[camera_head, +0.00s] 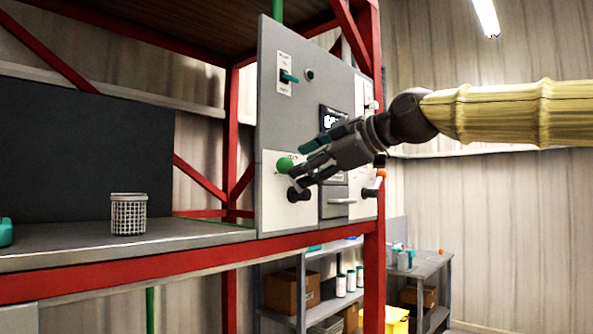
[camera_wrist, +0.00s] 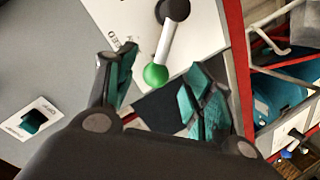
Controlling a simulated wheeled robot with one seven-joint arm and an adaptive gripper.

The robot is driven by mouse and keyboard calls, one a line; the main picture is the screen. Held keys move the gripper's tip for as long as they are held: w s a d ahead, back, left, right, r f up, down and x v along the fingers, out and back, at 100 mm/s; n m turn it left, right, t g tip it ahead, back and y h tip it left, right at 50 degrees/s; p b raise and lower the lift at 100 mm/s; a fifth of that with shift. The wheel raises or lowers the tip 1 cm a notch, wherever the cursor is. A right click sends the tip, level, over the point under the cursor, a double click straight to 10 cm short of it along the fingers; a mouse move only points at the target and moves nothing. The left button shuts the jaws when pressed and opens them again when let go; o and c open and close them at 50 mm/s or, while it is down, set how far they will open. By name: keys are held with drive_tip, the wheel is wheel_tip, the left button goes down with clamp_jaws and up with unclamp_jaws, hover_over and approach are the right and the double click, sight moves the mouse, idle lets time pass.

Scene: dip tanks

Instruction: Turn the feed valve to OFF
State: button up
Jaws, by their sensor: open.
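The feed valve is a lever with a green ball knob (camera_head: 285,164) and a black hub (camera_head: 298,194) on a white plate low on the grey panel. In the head view the knob is above the hub and slightly left. In the wrist view the green knob (camera_wrist: 155,76), pale lever bar and dark hub (camera_wrist: 173,10) show. My gripper (camera_head: 308,160) is open at the panel, close to the lever. In the wrist view my gripper (camera_wrist: 161,66) has the knob between its fingers; whether they touch it, I cannot tell. The plate's lettering is only partly visible.
A teal toggle switch (camera_head: 289,77) is higher on the grey panel (camera_head: 272,120). An orange-ended lever (camera_head: 372,189) is to the right. A mesh basket (camera_head: 128,214) stands on the bench (camera_head: 190,238) at left. Red frame posts (camera_head: 374,270) flank the panel.

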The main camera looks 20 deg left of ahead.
drive_tip(key=v, duration=0.7)
drive_tip(key=shift+d, duration=0.3)
drive_tip(key=shift+s, duration=0.15)
